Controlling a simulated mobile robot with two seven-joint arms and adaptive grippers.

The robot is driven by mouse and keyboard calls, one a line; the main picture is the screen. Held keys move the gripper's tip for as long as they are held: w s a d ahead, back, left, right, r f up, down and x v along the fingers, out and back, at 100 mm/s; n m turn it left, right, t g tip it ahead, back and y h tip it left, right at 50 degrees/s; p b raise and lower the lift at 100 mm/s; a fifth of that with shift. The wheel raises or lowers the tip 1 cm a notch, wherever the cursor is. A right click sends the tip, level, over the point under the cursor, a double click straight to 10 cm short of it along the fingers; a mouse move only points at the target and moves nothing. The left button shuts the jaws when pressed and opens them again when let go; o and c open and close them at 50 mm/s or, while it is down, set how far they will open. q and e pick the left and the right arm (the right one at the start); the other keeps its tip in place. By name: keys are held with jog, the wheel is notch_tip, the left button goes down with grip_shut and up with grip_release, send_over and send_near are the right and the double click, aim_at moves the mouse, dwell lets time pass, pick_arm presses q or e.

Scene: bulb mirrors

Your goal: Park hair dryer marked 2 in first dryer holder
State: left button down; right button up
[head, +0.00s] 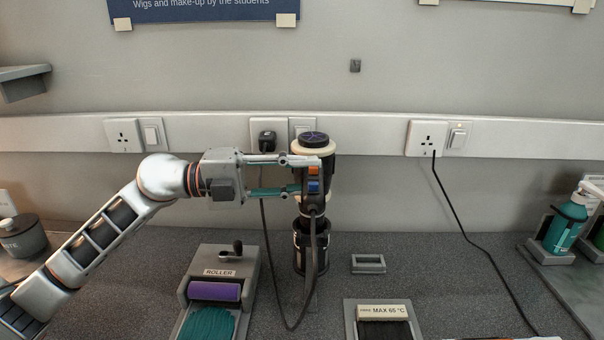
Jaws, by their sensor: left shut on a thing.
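A dark hair dryer (313,141) with a cream ring near its top and orange and blue switches stands upright, right of the middle of the counter, in front of the wall rail. My left gripper (318,176) reaches in from the left and is shut on the dryer at its switch part. A number on the dryer cannot be read. A black cylindrical part (312,252) lies directly below it; I cannot tell whether it is the dryer's lower end or a holder around it. A dark cord hangs from the dryer in a loop. My right gripper is out of view.
A roller box (220,257) stands left of the dryer. A tray marked MAX 65 °C (383,312) and a small grey frame (368,264) lie to the right. Teal bottle (565,225) at far right. A black cord (462,215) crosses the right counter. Wall sockets (428,138) line the rail.

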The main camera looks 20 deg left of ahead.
pick_arm(q)
notch_tip(320, 180, down, 8)
jog(key=b, duration=0.3)
jog(key=c, duration=1.6)
grip_release()
jog(key=shift+r, duration=0.15)
jog(key=shift+o, duration=0.5)
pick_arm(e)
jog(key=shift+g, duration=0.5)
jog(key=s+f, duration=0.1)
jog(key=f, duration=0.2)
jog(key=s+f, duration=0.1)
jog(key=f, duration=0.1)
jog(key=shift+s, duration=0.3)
pick_arm(q)
jog(key=o, duration=0.5)
